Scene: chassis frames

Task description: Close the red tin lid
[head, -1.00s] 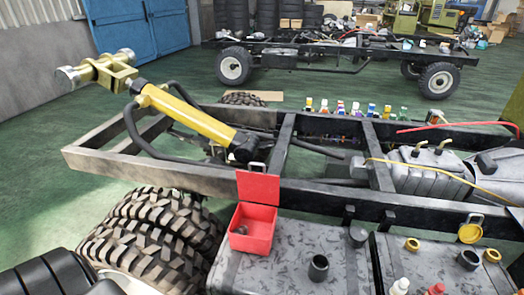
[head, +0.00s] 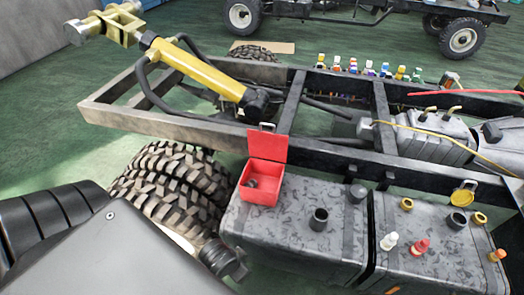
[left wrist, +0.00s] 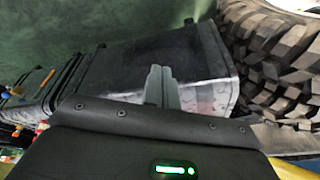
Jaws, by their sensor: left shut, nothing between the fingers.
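The red tin (head: 262,194) sits on the left end of the grey speckled tank, against the dark chassis rail. Its red lid (head: 267,146) stands open and upright at the back edge, with a metal clasp at the top. A small dark round item (head: 251,183) lies inside the tin. My left gripper (left wrist: 162,76) shows in the left wrist view with its two grey fingers together and nothing between them. The tin cannot be made out in that view. My left arm fills the lower left of the head view, but its fingertips are not visible there. My right gripper is not in view.
Large treaded tyres (head: 172,188) stand left of the tank (head: 292,238). A black cap (head: 318,219) is right of the tin; small bottles (head: 420,246) stand on the second tank. The chassis rail (head: 215,128) runs behind the tin, with a yellow cylinder (head: 195,68) above it.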

